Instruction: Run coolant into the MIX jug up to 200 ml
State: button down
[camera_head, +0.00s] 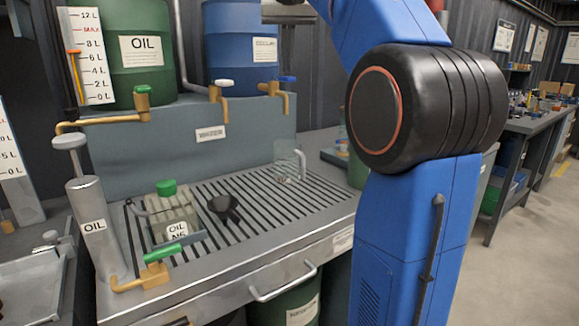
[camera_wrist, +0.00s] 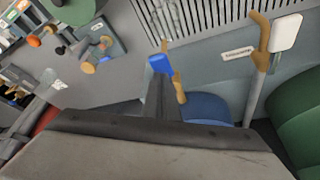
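The blue-handled tap (camera_head: 275,88) is on the back panel below the blue drum (camera_head: 240,48). A clear jug (camera_head: 289,162) stands upright on the slatted drain grate, roughly below that tap. No label or level marks can be read on it, and I see no clear liquid in it. In the wrist view the blue handle (camera_wrist: 159,63) lies just beyond the tip of my gripper (camera_wrist: 160,76). The fingers look shut together as one narrow dark shape. Whether they touch the handle I cannot tell. The jug does not show clearly in the wrist view.
A white-handled tap (camera_head: 221,88) and a green-handled tap (camera_head: 142,100) are to the left. An oil can (camera_head: 172,215) and a black funnel (camera_head: 223,205) sit on the grate (camera_head: 255,215). A grey OIL cylinder (camera_head: 95,222) stands at the left edge. My arm hides the bench's right side.

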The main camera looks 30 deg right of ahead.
jog(key=shift+f, duration=1.5)
dwell(5.8)
notch_tip(320, 180, up, 4)
jog(key=shift+w, duration=0.1)
jog(key=shift+r, duration=0.55)
